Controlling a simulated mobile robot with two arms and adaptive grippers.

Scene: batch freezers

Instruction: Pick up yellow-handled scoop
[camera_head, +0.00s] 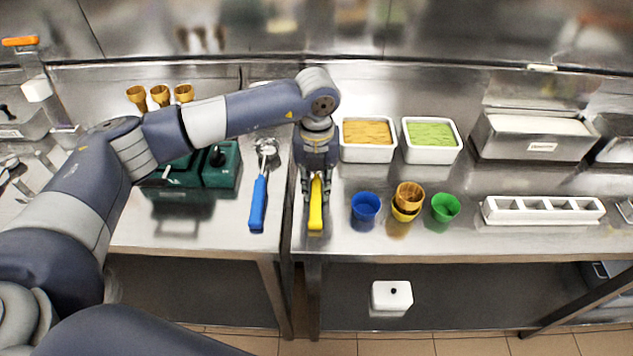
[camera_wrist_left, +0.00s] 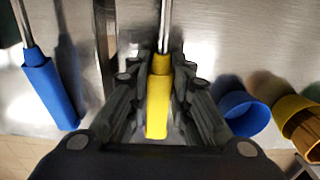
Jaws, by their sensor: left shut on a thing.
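The yellow-handled scoop (camera_head: 316,205) lies on the steel counter near its front edge, its handle pointing to the front. My left gripper (camera_head: 315,188) reaches down from above and is shut on the yellow handle. In the left wrist view the yellow handle (camera_wrist_left: 158,100) runs between the two fingers of the gripper (camera_wrist_left: 160,95), with its metal shaft reaching away from me. The scoop's head is hidden behind my arm in the head view. I cannot tell whether the handle is lifted off the counter. My right gripper is not in view.
A blue-handled scoop (camera_head: 258,204) lies to the left, past the counter seam. Blue (camera_head: 365,207), brown and yellow, and green (camera_head: 445,207) cups stand to the right. White tubs of orange (camera_head: 367,152) and green (camera_head: 431,155) ice cream stand behind. A white divided tray (camera_head: 543,218) is farther right.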

